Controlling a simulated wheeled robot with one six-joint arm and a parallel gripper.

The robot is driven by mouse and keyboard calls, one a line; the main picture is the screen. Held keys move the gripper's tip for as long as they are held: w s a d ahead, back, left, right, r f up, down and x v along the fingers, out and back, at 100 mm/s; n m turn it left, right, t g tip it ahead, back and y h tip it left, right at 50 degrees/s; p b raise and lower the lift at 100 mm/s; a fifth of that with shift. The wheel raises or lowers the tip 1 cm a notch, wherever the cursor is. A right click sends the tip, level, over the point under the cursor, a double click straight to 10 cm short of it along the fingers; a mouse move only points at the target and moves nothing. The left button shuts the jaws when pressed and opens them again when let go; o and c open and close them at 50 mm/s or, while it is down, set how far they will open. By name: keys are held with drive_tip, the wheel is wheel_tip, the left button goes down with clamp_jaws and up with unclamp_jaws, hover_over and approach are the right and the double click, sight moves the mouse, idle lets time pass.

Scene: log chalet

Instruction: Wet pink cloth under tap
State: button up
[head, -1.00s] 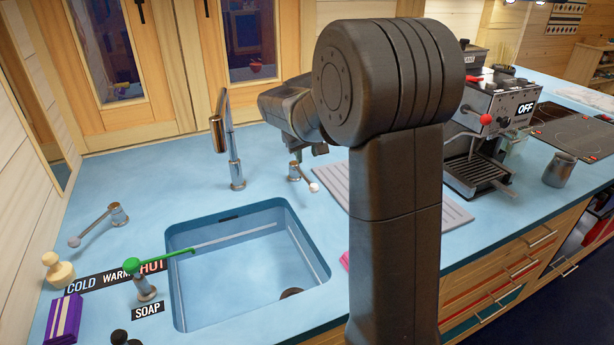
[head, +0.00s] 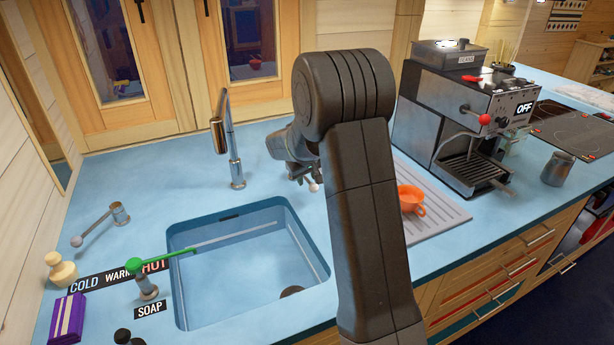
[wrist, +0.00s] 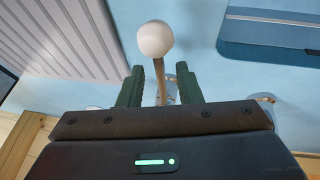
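The tap (head: 234,150) stands behind the sink (head: 250,262), its spout pointing down at the left. A lever with a white ball knob (head: 314,187) is right of the tap, mostly behind my arm. My gripper (head: 303,173) is at this lever, partly hidden by my arm. In the wrist view my gripper (wrist: 160,88) has its two green fingers apart, with the lever's stem between them and the white knob (wrist: 155,38) beyond the tips. Gaps show on both sides of the stem. The pink cloth does not show now. No water stream is visible.
A lever with a grey knob (head: 95,228) is left of the tap. A green-knobbed lever (head: 160,259) reaches over the sink's left edge, beside COLD, WARM, HOT and SOAP labels. A coffee machine (head: 465,125) stands right.

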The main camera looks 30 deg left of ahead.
drive_tip(key=shift+c, duration=0.2)
clamp_jaws()
drive_tip(key=shift+r, duration=0.1)
drive_tip(key=shift+r+p, duration=0.45)
drive_tip(key=shift+p, duration=0.55)
drive_tip(key=shift+w+a+r+g+h+p, duration=0.1)
drive_tip(key=shift+r+g+h+p, duration=0.15)
drive_tip(key=shift+p, duration=0.3)
drive_tip(key=shift+a+g+h+p, duration=0.1)
drive_tip(key=shift+g+h+p, duration=0.05)
drive_tip(key=shift+h+p, duration=0.3)
drive_tip(key=shift+o, duration=0.2)
unclamp_jaws()
